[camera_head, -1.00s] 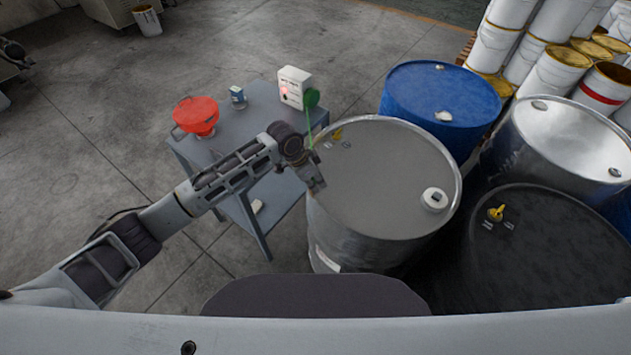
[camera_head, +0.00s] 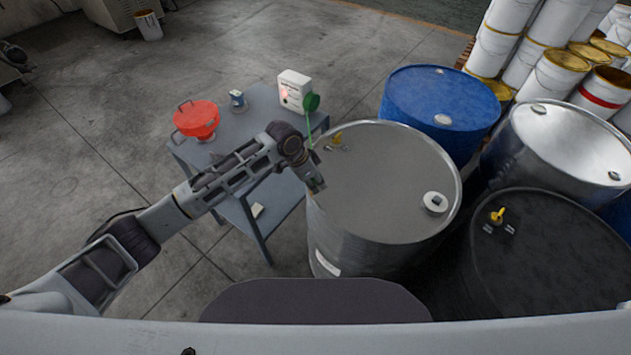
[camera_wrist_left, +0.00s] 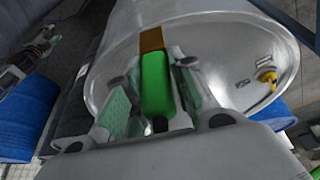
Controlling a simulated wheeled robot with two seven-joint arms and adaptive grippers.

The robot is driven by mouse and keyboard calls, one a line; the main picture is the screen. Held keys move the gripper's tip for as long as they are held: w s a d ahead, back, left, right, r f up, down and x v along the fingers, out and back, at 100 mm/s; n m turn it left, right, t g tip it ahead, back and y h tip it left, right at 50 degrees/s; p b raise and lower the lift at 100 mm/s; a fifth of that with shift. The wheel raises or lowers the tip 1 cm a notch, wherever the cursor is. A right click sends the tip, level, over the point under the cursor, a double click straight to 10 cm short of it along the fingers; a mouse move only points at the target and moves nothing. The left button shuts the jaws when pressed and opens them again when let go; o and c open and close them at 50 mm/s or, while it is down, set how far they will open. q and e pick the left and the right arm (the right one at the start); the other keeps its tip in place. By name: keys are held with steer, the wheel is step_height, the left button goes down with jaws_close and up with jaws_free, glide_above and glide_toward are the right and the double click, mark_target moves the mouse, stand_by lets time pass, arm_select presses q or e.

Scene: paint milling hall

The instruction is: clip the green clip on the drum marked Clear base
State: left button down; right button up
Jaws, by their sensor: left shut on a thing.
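My left gripper (camera_head: 318,184) is at the near-left rim of a grey steel drum (camera_head: 395,180). In the left wrist view, the fingers (camera_wrist_left: 158,105) are shut on the green clip (camera_wrist_left: 157,82). The clip's copper-brown end (camera_wrist_left: 151,40) points away from the gripper and overlaps the steel drum (camera_wrist_left: 210,45) in the picture. I cannot tell whether it touches or grips the rim. The clip is hidden by the gripper in the head view. A white label (camera_head: 328,264) on the drum's side is too small to read. My right gripper is not in view.
A grey table (camera_head: 255,125) left of the drum carries a red pot (camera_head: 196,118), a small blue can (camera_head: 237,98) and a white box (camera_head: 294,88) with a green reel (camera_head: 311,102). Blue (camera_head: 440,90), silver (camera_head: 570,140) and black (camera_head: 545,255) drums crowd the right.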

arm_select(q)
steer(key=shift+f+b, duration=0.45)
steer(key=shift+f, duration=1.7)
stand_by(1.7)
steer(key=c, duration=1.1)
jaws_free()
steer(key=shift+v, duration=6)
steer(key=shift+s+f, duration=0.1)
steer(key=shift+s, duration=0.05)
